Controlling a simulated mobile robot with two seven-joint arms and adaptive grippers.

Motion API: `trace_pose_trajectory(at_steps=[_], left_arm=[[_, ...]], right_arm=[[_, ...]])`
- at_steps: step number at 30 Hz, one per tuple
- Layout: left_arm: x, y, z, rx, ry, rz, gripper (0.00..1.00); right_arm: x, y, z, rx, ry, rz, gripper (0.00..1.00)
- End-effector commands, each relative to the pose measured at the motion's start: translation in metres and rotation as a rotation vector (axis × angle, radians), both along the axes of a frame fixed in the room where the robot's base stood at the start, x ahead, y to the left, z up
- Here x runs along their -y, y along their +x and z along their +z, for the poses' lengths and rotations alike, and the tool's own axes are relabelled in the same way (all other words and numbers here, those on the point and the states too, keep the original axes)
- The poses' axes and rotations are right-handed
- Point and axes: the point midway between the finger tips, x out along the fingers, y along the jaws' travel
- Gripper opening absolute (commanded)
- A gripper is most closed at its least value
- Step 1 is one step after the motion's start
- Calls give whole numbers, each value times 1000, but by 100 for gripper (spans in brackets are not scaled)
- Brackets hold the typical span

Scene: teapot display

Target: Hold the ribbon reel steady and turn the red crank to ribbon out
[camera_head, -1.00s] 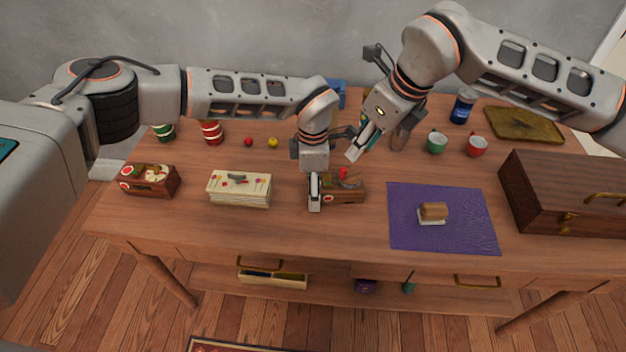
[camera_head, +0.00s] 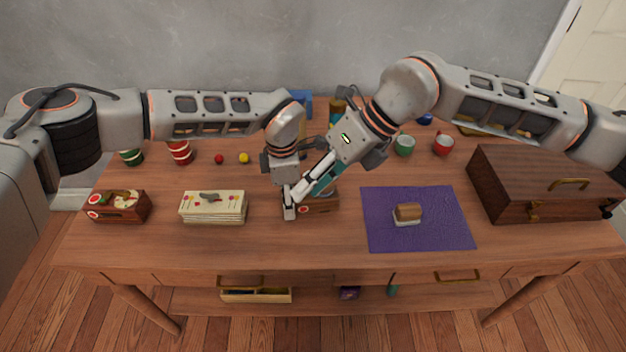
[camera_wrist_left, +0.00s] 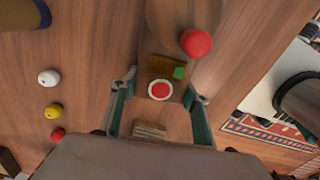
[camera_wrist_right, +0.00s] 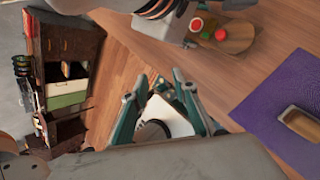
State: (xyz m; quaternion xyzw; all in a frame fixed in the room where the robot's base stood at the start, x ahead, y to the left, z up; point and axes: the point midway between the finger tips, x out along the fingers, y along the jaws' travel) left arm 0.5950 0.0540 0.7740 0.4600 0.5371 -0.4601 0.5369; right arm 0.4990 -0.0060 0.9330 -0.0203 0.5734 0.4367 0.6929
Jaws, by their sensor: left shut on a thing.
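The ribbon reel is a small wooden box (camera_head: 318,207) on the table, mostly hidden by my grippers in the head view. In the left wrist view it shows a red-and-white disc (camera_wrist_left: 160,90), a green bit and a round wooden plate (camera_wrist_left: 185,22) with a red crank knob (camera_wrist_left: 196,42). My left gripper (camera_wrist_left: 160,84) is shut on the box, one finger on each side. My right gripper (camera_wrist_right: 161,77) is partly open, its fingertips apart, above the reel and close to the left gripper. In the right wrist view the red knob (camera_wrist_right: 220,34) is beyond the fingertips.
A purple mat (camera_head: 440,237) with a small brown block (camera_head: 408,211) lies to the right. A large wooden chest (camera_head: 545,190) stands at the far right. A cream box (camera_head: 213,208) and a brown box (camera_head: 130,208) stand left. Cups (camera_head: 443,145) are behind.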

Motion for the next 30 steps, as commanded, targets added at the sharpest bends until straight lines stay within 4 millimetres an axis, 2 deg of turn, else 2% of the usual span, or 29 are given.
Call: trace_pose_trajectory(at_steps=[3, 6, 9, 13, 19, 23, 26, 30], left_arm=[[0, 0, 0, -1, 0, 0, 14], [0, 0, 0, -1, 0, 0, 14], [0, 0, 0, -1, 0, 0, 14], [0, 0, 0, -1, 0, 0, 14], [0, 0, 0, -1, 0, -1, 14], [0, 0, 0, -1, 0, -1, 14], [0, 0, 0, -1, 0, -1, 14], [0, 0, 0, -1, 0, -1, 14]], right_arm=[[-13, -25, 5, -165, 139, -89, 28], [-23, -41, 15, -313, 252, -180, 28], [-30, -50, 27, -468, 359, -287, 28], [-33, -51, 43, -677, 486, -450, 28], [-25, -34, 58, -1000, 655, -747, 28], [-8, -14, 53, -1206, 746, -973, 28], [9, 2, 42, -1357, 804, -1162, 28], [40, 20, 15, -1537, 865, -1434, 28]])
